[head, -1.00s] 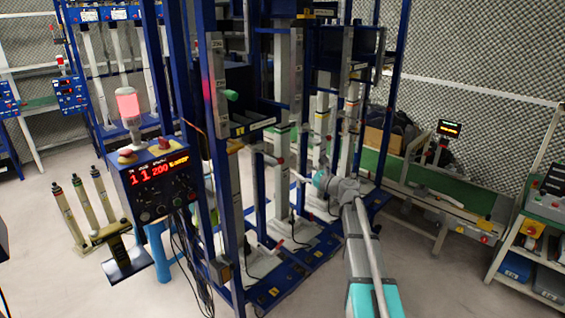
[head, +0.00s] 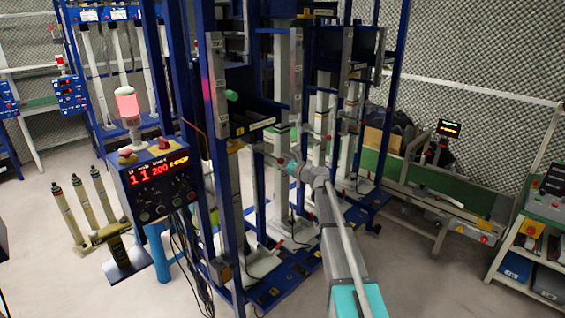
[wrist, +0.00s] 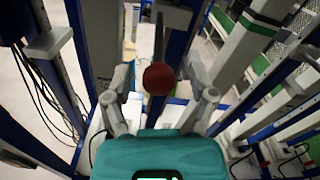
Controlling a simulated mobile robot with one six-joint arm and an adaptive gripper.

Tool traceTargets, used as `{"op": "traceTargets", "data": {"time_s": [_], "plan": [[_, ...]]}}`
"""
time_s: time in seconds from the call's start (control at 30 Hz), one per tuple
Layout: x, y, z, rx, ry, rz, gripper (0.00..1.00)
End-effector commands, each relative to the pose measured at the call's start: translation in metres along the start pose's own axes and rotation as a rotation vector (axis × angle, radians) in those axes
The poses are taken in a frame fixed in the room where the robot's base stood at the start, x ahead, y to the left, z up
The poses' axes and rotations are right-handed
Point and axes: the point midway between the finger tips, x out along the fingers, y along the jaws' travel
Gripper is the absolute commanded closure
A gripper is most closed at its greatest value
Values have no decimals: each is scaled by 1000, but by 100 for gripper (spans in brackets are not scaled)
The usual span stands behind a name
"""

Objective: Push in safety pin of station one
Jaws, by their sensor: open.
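The safety pin's round red knob (wrist: 158,79) sits on a dark rod in the wrist view, with the rod running up and away from it. My gripper (wrist: 158,86) is open, one finger on each side of the knob, with gaps showing on both sides. In the head view my gripper (head: 284,160) is small and beside the front blue frame (head: 228,190) of the station. The knob cannot be made out clearly there. I cannot tell how far the pin is pushed in.
A control box (head: 155,180) with a red display and a lit red lamp (head: 128,104) stands left of the frame. Blue and grey uprights crowd both sides of my gripper. A green conveyor (head: 440,190) and a shelf cart (head: 530,235) stand right. The floor between is clear.

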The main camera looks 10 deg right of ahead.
Motion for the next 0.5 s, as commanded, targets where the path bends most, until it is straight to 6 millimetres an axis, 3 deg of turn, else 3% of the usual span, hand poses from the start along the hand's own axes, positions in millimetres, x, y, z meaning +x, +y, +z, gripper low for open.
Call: {"op": "traceTargets", "data": {"time_s": [0.3, 0.5], "plan": [[1, 0, 0, 0, 0, 0, 27], [1, 0, 0, 0, 0, 0, 64]]}}
